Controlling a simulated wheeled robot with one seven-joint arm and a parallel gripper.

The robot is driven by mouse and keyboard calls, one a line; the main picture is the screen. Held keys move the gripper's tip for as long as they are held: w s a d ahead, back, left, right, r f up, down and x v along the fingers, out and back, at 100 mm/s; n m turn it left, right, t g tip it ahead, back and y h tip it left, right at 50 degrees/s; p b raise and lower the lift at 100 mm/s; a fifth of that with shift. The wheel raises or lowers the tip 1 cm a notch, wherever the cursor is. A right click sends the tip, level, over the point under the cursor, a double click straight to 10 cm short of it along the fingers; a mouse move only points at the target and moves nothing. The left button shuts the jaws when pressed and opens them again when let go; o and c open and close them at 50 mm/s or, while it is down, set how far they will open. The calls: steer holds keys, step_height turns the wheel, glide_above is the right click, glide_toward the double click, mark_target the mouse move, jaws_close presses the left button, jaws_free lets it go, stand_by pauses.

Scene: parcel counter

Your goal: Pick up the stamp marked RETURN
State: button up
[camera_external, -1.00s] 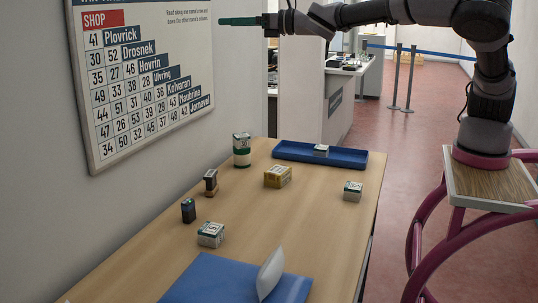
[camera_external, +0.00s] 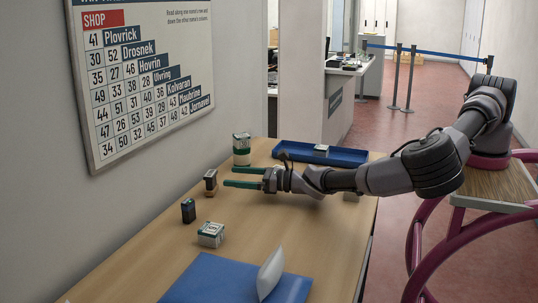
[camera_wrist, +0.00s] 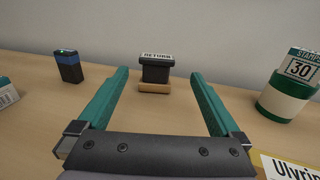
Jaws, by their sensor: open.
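The stamp marked RETURN (camera_wrist: 156,70) stands upright on the table in the wrist view, with a dark body, a tan base and a white label on top. In the external view the same stamp (camera_external: 210,182) is near the wall. My gripper (camera_wrist: 158,80) is open, its two green fingers pointing at the stamp, one on either side of it in the picture. In the external view my gripper (camera_external: 226,176) is low over the table, just right of the stamp. Nothing is between the fingers' near parts.
A blue tray (camera_external: 345,158), a white box (camera_external: 211,234) and a blue mat (camera_external: 215,275) are also on the table.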

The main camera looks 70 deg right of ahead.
mark_target(212, 176)
steer(key=shift+w+f, duration=0.3)
steer(key=shift+f, duration=0.05)
steer(key=w, duration=0.2)
steer(key=w+a, duration=0.1)
steer(key=w, duration=0.1)
steer(key=w+a, duration=0.1)
steer(key=w, duration=0.1)
steer(key=shift+w+r, duration=0.1)
steer(key=shift+w, duration=0.25)
steer(key=shift+c, duration=0.3)
